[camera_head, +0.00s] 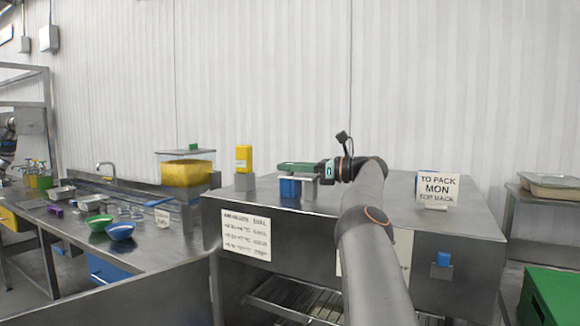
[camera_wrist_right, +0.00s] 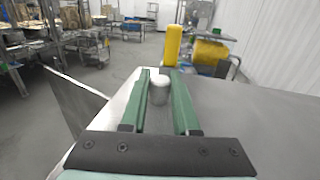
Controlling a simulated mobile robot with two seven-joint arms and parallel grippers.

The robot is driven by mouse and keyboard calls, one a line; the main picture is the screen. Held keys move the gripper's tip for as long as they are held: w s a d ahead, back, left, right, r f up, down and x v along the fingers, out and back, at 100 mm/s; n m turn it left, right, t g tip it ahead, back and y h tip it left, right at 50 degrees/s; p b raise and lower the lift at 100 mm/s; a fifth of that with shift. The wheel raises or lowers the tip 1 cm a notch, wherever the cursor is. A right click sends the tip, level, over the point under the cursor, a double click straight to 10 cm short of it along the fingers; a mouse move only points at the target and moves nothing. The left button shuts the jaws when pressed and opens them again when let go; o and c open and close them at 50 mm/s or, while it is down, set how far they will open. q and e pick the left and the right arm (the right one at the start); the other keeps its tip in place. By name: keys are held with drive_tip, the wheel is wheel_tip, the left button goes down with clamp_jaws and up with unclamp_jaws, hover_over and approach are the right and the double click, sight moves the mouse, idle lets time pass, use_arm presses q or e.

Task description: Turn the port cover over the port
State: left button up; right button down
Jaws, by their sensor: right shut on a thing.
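My right gripper (camera_head: 284,167) reaches left over the top of the steel cabinet, its green fingers level. In the right wrist view the fingers (camera_wrist_right: 160,74) stand on either side of a pale grey round knob (camera_wrist_right: 160,92) and are shut on it. Whether this knob belongs to the port cover I cannot tell. Under the fingers in the head view stand a blue block (camera_head: 289,188) and a small grey metal piece (camera_head: 310,189). The port itself I cannot make out. My left gripper is not in view.
A yellow block (camera_head: 243,157) stands on a grey base left of the gripper; it also shows in the wrist view (camera_wrist_right: 172,45). A sign (camera_head: 437,188) stands on the cabinet (camera_head: 400,213) at right. Left are bowls (camera_head: 120,231) and a yellow-filled clear bin (camera_head: 186,171).

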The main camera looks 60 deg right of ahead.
drive_tip(key=c, duration=0.7)
unclamp_jaws()
drive_tip(key=shift+a, duration=0.1)
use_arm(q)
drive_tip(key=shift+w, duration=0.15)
use_arm(e)
drive_tip(key=shift+o, duration=0.3)
drive_tip(key=shift+r, duration=0.25)
wheel_tip(320, 180, up, 3)
drive_tip(key=shift+f+p, duration=0.1)
drive_tip(key=shift+p, duration=0.65)
use_arm(q)
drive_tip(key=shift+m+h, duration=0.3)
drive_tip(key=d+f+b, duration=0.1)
drive_tip(key=b, duration=0.1)
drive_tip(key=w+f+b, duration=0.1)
drive_tip(key=b, duration=0.2)
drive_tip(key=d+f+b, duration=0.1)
drive_tip(key=b, duration=0.2)
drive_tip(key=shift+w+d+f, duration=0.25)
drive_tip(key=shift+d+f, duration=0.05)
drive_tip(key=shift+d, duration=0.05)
use_arm(e)
drive_tip(key=s+a+r, duration=0.6)
drive_tip(key=a+r, duration=0.3)
drive_tip(key=a, duration=0.3)
drive_tip(key=shift+s+a+r, duration=0.2)
drive_tip(key=shift+s+r, duration=0.05)
drive_tip(key=shift+r, duration=0.1)
